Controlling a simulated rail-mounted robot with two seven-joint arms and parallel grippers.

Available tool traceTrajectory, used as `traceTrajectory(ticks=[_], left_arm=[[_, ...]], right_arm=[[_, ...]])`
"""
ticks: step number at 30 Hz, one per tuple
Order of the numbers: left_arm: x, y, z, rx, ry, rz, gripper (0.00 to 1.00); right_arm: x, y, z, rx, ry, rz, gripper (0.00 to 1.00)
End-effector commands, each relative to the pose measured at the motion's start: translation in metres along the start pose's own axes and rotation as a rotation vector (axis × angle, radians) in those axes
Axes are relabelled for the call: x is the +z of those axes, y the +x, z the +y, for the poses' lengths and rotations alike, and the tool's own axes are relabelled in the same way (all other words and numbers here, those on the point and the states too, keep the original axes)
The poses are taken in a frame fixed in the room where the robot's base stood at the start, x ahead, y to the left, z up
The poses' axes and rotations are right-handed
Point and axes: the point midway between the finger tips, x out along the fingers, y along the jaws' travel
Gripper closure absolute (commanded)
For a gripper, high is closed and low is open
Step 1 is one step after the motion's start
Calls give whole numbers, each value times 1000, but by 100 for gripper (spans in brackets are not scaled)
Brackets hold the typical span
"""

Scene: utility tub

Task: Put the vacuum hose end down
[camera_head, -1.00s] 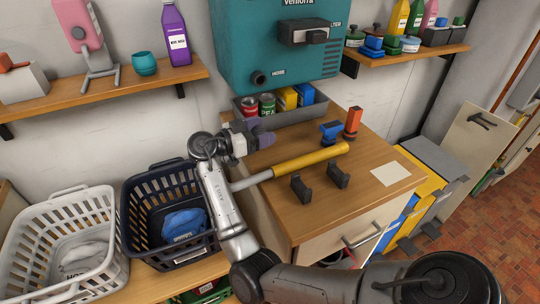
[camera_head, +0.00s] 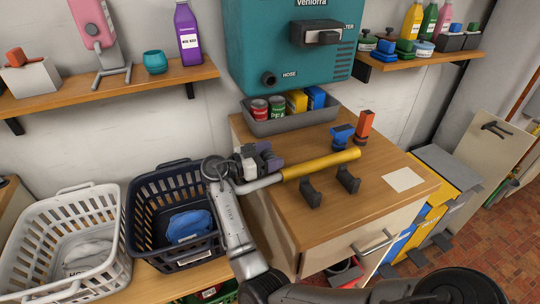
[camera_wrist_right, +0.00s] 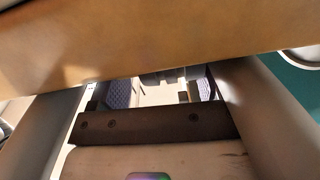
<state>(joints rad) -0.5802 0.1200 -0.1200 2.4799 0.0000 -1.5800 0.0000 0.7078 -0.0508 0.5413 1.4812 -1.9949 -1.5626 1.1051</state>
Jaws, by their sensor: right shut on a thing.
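The vacuum hose end (camera_head: 322,163) appears as a long yellow tube with a thinner grey part at its left. It runs slantwise above the wooden counter (camera_head: 290,220), behind two dark upright brackets (camera_head: 311,192). I cannot tell whether it rests on them. My right gripper (camera_head: 268,157) is at the grey part, with its purple-padded fingers shut on the hose end. The exact contact is partly hidden. In the right wrist view, the two purple pads (camera_wrist_right: 160,92) show with a tan surface close across the top. My left gripper is not in view.
A grey tray (camera_head: 290,122) with cans and boxes stands at the counter's back, below the teal machine (camera_head: 290,60). Blue and orange items stand right of it. A paper sheet (camera_head: 403,179) lies on clear counter. A dark basket (camera_head: 170,205) stands left.

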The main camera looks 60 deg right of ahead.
Motion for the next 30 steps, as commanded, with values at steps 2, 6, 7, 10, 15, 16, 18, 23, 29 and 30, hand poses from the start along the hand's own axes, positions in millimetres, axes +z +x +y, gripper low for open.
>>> traceTrajectory(ticks=[2,6,7,10,15,16,18,23,29,30], left_arm=[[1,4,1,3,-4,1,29],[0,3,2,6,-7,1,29],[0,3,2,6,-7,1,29],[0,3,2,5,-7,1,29],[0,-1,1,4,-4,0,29],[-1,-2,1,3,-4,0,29],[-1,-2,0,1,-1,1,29],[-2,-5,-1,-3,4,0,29],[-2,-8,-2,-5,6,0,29],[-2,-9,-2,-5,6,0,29]], right_arm=[[3,0,0,0,1,0,52],[2,0,0,1,0,0,17],[2,0,0,1,0,0,17],[2,0,0,0,0,0,17],[-1,0,0,0,0,0,17],[-3,0,0,0,0,0,17],[-1,-8,0,-1,-1,-1,17],[-2,-36,0,-2,-1,0,17],[-2,-74,-1,-2,-1,0,17],[-2,-80,-1,-2,0,-1,17]])
